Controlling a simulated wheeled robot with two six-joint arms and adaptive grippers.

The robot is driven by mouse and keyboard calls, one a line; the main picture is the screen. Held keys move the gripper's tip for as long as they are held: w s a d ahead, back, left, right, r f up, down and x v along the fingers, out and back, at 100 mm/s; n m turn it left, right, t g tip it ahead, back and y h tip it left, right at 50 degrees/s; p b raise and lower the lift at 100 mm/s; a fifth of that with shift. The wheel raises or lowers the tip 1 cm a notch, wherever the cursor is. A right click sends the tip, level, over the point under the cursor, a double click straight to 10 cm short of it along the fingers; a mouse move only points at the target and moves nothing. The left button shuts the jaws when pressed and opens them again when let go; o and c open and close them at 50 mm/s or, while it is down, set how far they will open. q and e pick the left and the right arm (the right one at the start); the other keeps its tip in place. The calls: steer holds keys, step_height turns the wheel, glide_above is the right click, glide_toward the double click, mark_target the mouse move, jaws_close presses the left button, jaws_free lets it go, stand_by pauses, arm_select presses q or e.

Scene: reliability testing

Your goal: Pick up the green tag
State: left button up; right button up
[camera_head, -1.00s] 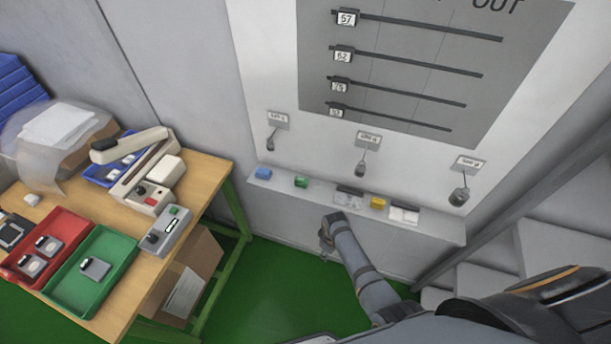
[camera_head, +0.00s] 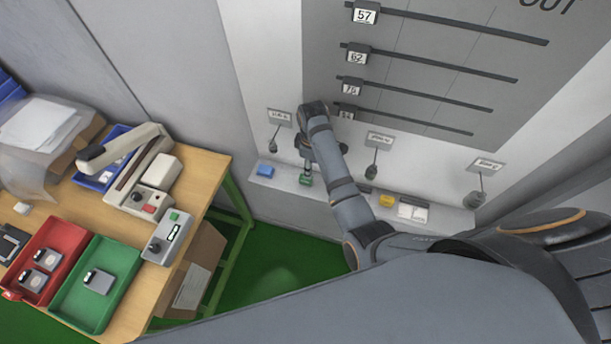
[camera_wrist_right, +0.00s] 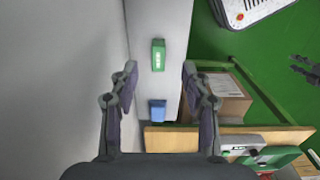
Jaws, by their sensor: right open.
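The green tag (camera_head: 306,179) lies on the white ledge (camera_head: 335,192) below the wall board, right of a blue tag (camera_head: 265,171). In the right wrist view the green tag (camera_wrist_right: 158,55) lies beyond the fingertips, near the middle between them. The blue tag (camera_wrist_right: 157,110) shows nearer, between the fingers. My right gripper (camera_head: 307,165) is above the green tag in the head view, pointing down at it. In the right wrist view its two fingers (camera_wrist_right: 158,72) are spread apart with nothing held. My left gripper is not in view.
A yellow tag (camera_head: 386,200) and white cards (camera_head: 412,211) lie further right on the ledge. Grey plugs hang from wall labels above it. A wooden table (camera_head: 205,185) at left holds a red tray (camera_head: 62,228), a green tray (camera_head: 120,262) and devices.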

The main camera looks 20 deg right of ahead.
mark_target(306, 180)
step_height(306, 180, down, 3)
steer(key=shift+a, duration=0.15)
steer(key=f, duration=0.1)
steer(key=f+p, duration=0.1)
steer(key=shift+w+f, duration=0.35)
step_height(306, 180, down, 4)
steer(key=shift+r, duration=0.25)
steer(key=shift+f, duration=0.15)
steer(key=shift+a, duration=0.1)
steer(key=c, duration=0.5)
steer(key=shift+c, duration=1.2)
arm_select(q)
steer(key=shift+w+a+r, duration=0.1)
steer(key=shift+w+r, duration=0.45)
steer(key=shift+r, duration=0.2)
arm_select(e)
jaws_close()
